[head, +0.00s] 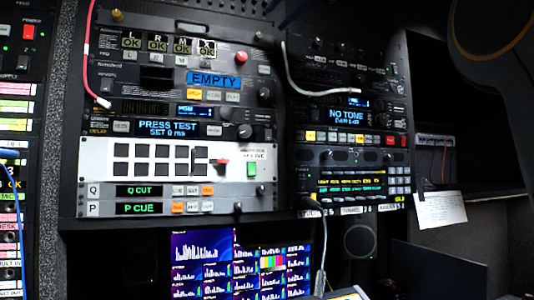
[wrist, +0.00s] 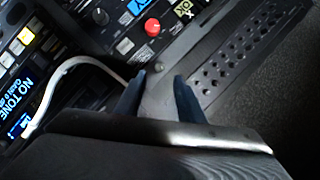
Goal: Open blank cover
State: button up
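No label marks the blank cover. The plain dark strip (head: 190,27) at the top of the left rack may be it, with a brass knob (head: 117,15) at its left end and a dark knob (head: 258,36) at its right. In the wrist view a plain grey strip (wrist: 187,55) with a small grey knob (wrist: 156,60) lies just beyond my gripper (wrist: 157,75). The two dark blue fingers are apart, with nothing seen held between them. I cannot tell whether they touch the strip. My fingers are not visible in the head view.
A white cable (head: 300,80) loops close to the left finger in the wrist view (wrist: 90,62). A red button (head: 241,57) and a vented panel (wrist: 240,50) are nearby. A red cable (head: 87,60) hangs at left. Monitors (head: 240,265) stand below; a paper (head: 440,210) hangs at right.

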aim_at(185, 27)
jog(key=k, duration=1)
